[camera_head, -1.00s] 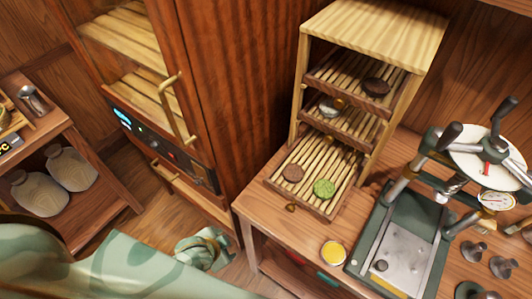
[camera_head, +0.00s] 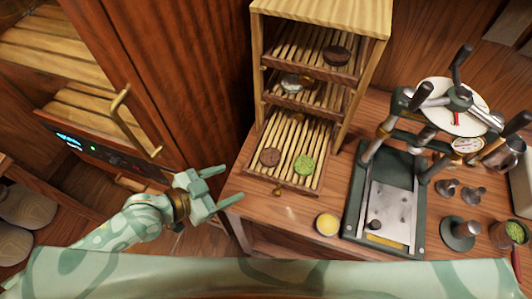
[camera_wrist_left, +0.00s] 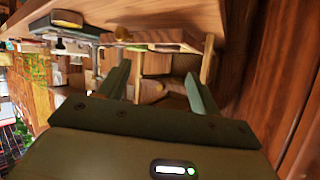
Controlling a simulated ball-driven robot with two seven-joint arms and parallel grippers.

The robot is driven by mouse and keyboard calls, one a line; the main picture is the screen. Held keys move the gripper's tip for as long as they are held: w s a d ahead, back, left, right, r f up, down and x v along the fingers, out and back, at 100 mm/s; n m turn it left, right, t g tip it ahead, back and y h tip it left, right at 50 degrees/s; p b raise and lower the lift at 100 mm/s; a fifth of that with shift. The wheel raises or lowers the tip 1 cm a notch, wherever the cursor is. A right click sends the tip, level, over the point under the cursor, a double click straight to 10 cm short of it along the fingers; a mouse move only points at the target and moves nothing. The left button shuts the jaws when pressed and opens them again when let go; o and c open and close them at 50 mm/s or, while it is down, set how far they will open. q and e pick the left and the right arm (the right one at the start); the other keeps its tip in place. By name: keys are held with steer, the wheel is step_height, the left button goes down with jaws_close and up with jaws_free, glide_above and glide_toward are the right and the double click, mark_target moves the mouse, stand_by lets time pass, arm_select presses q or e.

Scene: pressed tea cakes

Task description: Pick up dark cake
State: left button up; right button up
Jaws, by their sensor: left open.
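A very dark brown cake (camera_head: 337,56) lies on the top slatted tray of the wooden rack (camera_head: 322,14). A lighter brown cake (camera_head: 270,157) and a green cake (camera_head: 306,165) lie side by side on the pulled-out bottom tray (camera_head: 281,183). A pale, silvery cake (camera_head: 291,83) sits on the middle tray. My left gripper (camera_head: 231,184) is open and empty, left of the bottom tray and apart from it. The left wrist view shows its two parted fingers (camera_wrist_left: 157,75) and no cake between them. My right gripper is not in view.
A green press (camera_head: 385,200) stands right of the rack, with several small metal pieces beside it. A round yellow-topped tin (camera_head: 327,223) is near the counter's front edge. A tall wooden cabinet with a brass handle (camera_head: 134,121) stands at the left.

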arm_select(q)
steer(key=a+r+n, duration=0.1)
steer(key=a, duration=0.1)
glide_toward(269, 156)
steer(key=shift+w+d+f+h, duration=0.4)
steer(key=shift+w+d+f, duration=0.45)
steer(key=shift+w+d, duration=0.15)
steer(key=x, duration=0.5)
steer(key=shift+w+d+f+b, duration=0.1)
steer(key=shift+d+b, duration=0.2)
steer(key=shift+d, duration=0.05)
steer(key=c, duration=0.7)
